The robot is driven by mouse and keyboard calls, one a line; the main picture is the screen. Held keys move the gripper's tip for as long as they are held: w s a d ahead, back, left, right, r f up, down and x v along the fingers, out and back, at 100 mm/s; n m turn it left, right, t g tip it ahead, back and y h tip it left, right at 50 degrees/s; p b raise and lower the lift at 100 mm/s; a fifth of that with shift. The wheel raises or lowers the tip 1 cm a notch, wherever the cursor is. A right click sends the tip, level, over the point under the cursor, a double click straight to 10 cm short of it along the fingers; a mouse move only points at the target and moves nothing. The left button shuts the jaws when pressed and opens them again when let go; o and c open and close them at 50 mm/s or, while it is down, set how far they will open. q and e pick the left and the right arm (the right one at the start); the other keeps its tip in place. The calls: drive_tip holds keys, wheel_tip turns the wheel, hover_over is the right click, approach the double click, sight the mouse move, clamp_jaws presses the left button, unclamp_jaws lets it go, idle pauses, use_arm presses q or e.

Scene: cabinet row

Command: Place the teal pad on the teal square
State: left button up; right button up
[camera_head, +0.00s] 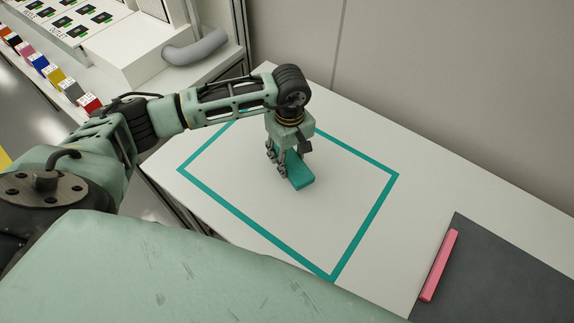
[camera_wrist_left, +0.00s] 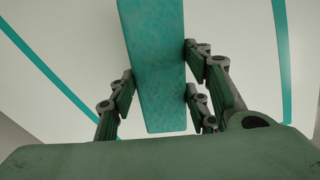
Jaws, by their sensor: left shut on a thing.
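The teal pad (camera_head: 298,172) is a flat oblong block inside the outline of the teal square (camera_head: 363,222) on the white table top. My left gripper (camera_head: 282,170) is shut on the pad, pointing down inside the square. In the left wrist view the pad (camera_wrist_left: 155,70) lies between the fingers (camera_wrist_left: 158,98), and two lines of the square (camera_wrist_left: 283,60) show on either side. I cannot tell whether the pad touches the table or is just above it. My right gripper is not in view.
A pink bar (camera_head: 439,265) lies on a dark grey mat (camera_head: 500,275) at the right. A wall (camera_head: 440,70) stands behind the table (camera_head: 395,285). Several coloured boxes (camera_head: 50,70) line a shelf at the upper left. The square's interior around the pad is clear.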

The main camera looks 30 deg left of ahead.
use_arm(q)
drive_tip(key=shift+a+f, duration=0.2)
drive_tip(key=shift+a, duration=0.05)
drive_tip(key=shift+f, duration=0.25)
wheel_tip(320, 180, down, 4)
drive_tip(key=shift+r+b, duration=0.25)
drive_tip(key=shift+b, duration=0.85)
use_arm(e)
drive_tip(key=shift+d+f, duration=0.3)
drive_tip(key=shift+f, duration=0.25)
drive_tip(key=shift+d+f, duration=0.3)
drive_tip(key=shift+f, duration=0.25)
use_arm(q)
drive_tip(key=shift+f, duration=0.2)
drive_tip(key=o, duration=0.9)
drive_tip(key=shift+r, duration=0.1)
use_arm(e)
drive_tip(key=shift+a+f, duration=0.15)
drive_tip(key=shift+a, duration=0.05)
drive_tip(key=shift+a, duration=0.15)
